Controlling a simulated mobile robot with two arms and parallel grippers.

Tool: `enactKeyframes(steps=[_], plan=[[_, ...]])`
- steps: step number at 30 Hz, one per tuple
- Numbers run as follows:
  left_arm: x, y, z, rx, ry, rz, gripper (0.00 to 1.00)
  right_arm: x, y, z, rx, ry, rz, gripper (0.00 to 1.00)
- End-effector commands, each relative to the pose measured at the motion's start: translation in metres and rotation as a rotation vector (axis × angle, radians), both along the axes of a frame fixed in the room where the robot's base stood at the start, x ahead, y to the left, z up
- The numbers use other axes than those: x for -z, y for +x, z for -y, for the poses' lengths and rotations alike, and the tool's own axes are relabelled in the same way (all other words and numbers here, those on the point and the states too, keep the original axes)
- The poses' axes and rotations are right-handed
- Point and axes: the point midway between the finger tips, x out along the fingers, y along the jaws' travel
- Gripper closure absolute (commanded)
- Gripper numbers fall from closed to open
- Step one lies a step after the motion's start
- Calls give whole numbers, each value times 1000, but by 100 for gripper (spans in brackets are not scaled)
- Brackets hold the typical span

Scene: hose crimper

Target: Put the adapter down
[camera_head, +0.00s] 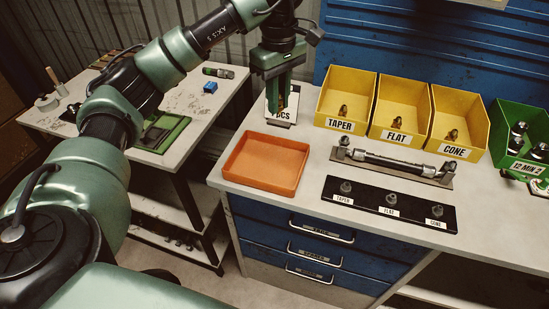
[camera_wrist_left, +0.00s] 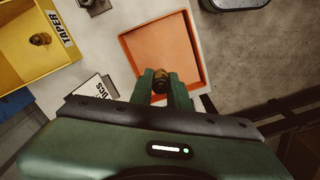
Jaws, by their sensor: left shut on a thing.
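My left gripper (camera_head: 281,103) points down above the back of the bench, behind the orange tray (camera_head: 263,178) and in front of a small white sign. It is shut on the adapter, a small dark and brass fitting (camera_wrist_left: 161,80) between the fingertips in the left wrist view. The adapter is mostly hidden by the fingers in the head view. In the wrist view it overlaps the near part of the orange tray (camera_wrist_left: 197,62), which looks empty. I cannot tell its exact height. My right gripper is not in view.
Yellow bins marked TAPER (camera_head: 343,108), FLAT (camera_head: 396,118) and CONE (camera_head: 455,133) stand behind a hose assembly (camera_head: 391,163) on a rest. A black strip (camera_head: 365,205) holds three labelled fittings. A green bin (camera_head: 524,140) is far right. A side table (camera_head: 187,100) stands left across a gap.

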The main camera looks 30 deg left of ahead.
Motion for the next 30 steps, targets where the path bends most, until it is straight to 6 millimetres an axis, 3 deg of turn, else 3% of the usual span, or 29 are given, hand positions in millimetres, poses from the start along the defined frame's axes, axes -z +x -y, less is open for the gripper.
enactKeyframes(steps=[5, 15, 23, 30], plan=[[50, -3, 1, 2, -1, -11, 100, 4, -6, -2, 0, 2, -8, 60], [128, -2, 0, 3, -1, -5, 100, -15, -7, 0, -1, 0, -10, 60], [150, -1, 0, 3, 0, -3, 100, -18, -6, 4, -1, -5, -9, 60], [183, -2, 0, 3, 0, -4, 100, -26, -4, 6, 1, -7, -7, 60]])
